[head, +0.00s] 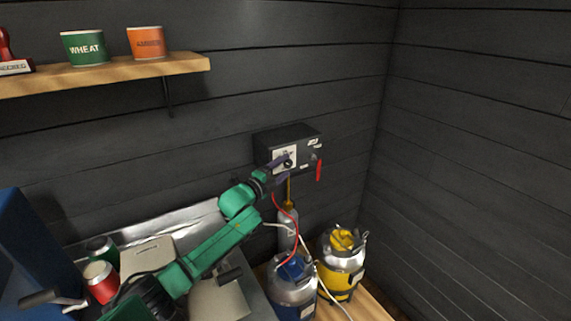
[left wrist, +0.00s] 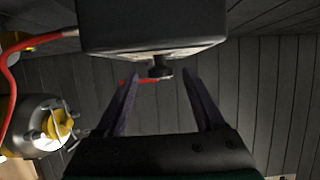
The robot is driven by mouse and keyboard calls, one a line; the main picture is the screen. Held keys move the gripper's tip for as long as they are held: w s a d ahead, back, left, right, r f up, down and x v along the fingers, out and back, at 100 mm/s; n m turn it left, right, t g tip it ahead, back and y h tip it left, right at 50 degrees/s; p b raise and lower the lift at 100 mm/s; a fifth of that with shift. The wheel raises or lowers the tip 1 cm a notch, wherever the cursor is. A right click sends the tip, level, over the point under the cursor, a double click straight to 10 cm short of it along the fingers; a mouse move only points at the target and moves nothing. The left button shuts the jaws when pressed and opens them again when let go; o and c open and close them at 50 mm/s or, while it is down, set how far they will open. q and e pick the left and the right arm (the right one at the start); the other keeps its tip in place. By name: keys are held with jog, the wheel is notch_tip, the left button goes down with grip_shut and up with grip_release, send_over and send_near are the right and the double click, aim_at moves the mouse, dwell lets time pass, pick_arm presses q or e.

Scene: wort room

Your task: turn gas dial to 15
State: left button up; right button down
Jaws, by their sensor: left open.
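The gas dial (head: 288,163) is a small dark knob on a white plate on the front of a dark wall box (head: 301,139). In the left wrist view the dial (left wrist: 160,68) sticks out from the underside edge of the box (left wrist: 150,25). My left gripper (head: 284,168) is at the box front in the head view. In the left wrist view the left gripper (left wrist: 159,80) has its two fingers spread, one on each side of the dial, with gaps on both sides. The dial's marks and setting are too small to read. My right gripper is not seen.
A red lever (head: 319,170) hangs at the box's right side. Below stand a blue-banded keg (head: 291,296), a yellow-banded keg (head: 342,271) and a grey cylinder (head: 286,232), with red and white hoses running among them. A wooden shelf (head: 110,75) holds cups.

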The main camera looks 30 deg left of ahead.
pick_arm(q)
jog(key=shift+w+d, duration=0.15)
jog(key=shift+w, duration=0.7)
jog(key=shift+s, duration=0.1)
jog(key=shift+c, duration=0.2)
grip_shut()
jog(key=shift+r, duration=0.1)
